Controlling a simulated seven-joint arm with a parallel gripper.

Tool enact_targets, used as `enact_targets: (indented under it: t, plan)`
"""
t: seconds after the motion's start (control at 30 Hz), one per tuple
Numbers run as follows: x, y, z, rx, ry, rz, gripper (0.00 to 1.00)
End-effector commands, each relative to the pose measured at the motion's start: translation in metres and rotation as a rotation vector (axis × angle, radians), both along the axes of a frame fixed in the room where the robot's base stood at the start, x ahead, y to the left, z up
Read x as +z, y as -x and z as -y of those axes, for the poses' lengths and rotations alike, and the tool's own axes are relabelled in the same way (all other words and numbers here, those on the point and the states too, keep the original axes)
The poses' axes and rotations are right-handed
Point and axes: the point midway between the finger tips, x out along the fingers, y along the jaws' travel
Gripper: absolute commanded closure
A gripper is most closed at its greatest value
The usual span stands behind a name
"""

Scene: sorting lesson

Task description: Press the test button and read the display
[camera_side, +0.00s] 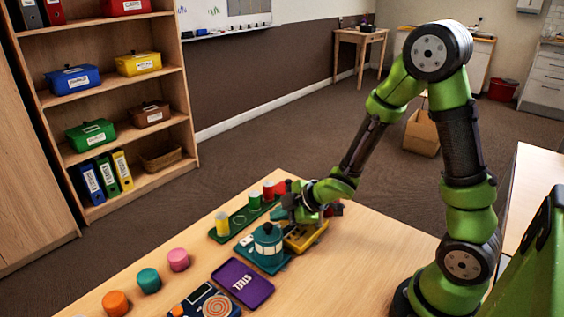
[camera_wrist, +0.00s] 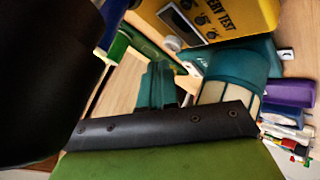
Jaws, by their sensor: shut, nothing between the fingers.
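The yellow battery tester (camera_side: 308,239) sits on the wooden table under my gripper. In the wrist view its yellow face (camera_wrist: 240,12) is partly cut off by the top edge, with part of the word "BATTERY" and "TEST" showing. A small grey panel, perhaps the display (camera_wrist: 178,22), shows no legible reading. Dark round knobs (camera_wrist: 203,20) are beside it. A pale round part (camera_wrist: 172,43) is at the tester's edge; I cannot tell whether it is the test button. My gripper (camera_side: 299,214) is shut and empty, low over the tester. Whether it touches is hidden.
A teal pot-like container (camera_side: 267,241) stands close left of the tester. A green tray (camera_side: 238,230) with coloured cylinders is behind. A purple tray (camera_side: 243,284) and several coloured round pieces lie nearer the front.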

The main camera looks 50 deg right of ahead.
Motion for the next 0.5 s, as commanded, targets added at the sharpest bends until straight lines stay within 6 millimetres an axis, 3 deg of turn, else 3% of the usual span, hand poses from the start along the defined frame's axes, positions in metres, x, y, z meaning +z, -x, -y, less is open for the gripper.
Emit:
enact_targets:
  t: [0.5]
  plan:
    - [-0.0084,0.0001,0.0,-0.001,0.0,-0.002,1.0]
